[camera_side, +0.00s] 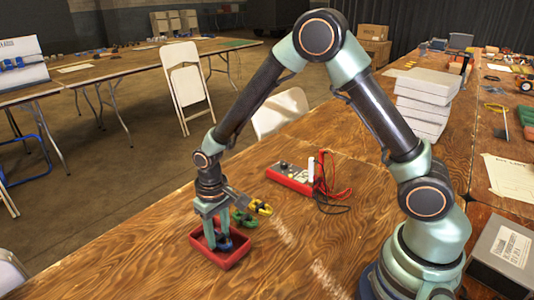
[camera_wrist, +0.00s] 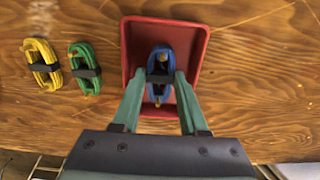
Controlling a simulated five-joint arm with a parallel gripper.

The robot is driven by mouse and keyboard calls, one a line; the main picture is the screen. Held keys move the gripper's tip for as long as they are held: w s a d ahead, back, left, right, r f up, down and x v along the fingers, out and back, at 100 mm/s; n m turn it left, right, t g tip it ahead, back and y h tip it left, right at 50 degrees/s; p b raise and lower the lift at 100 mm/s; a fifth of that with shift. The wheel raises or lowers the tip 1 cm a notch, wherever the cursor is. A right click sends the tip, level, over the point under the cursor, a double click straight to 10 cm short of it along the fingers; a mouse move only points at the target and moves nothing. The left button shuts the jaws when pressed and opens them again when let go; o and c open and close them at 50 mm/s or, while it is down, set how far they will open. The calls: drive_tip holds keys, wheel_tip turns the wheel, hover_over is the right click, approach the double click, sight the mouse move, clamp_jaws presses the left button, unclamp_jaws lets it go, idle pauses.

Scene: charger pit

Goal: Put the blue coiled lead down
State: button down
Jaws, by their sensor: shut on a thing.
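The blue coiled lead (camera_wrist: 160,66) is between my gripper's fingertips in the wrist view, over the inside of the red tray (camera_wrist: 133,50). In the side view, my gripper (camera_side: 217,240) points down into the red tray (camera_side: 222,262), with the blue lead (camera_side: 225,244) low between the fingers. The fingers are shut on the lead. They hide part of it, so I cannot tell whether it touches the tray floor.
A green coiled lead (camera_wrist: 85,68) and a yellow one (camera_wrist: 42,64) lie left of the tray in the wrist view. A red-based meter (camera_side: 295,176) with red and black wires lies farther back. White boxes (camera_side: 425,105) are stacked behind my arm. The wooden table is clear around the tray's front.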

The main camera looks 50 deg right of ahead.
sight(219, 238)
drive_tip(key=shift+f, duration=0.25)
drive_tip(key=shift+f, duration=0.15)
drive_tip(key=c, duration=0.7)
unclamp_jaws()
wheel_tip(219, 238, up, 12)
drive_tip(key=r, duration=0.1)
drive_tip(key=shift+s+d+r+t, duration=0.95)
drive_tip(key=shift+s+d+r, duration=0.75)
drive_tip(key=shift+s+r, duration=0.2)
drive_tip(key=shift+s+d+r+t, duration=0.9)
drive_tip(key=shift+s+d+r, duration=0.85)
drive_tip(key=shift+s, duration=0.2)
drive_tip(key=shift+s+d+r+t, duration=0.95)
drive_tip(key=shift+s+d+r, duration=0.7)
drive_tip(key=shift+s+r, duration=0.25)
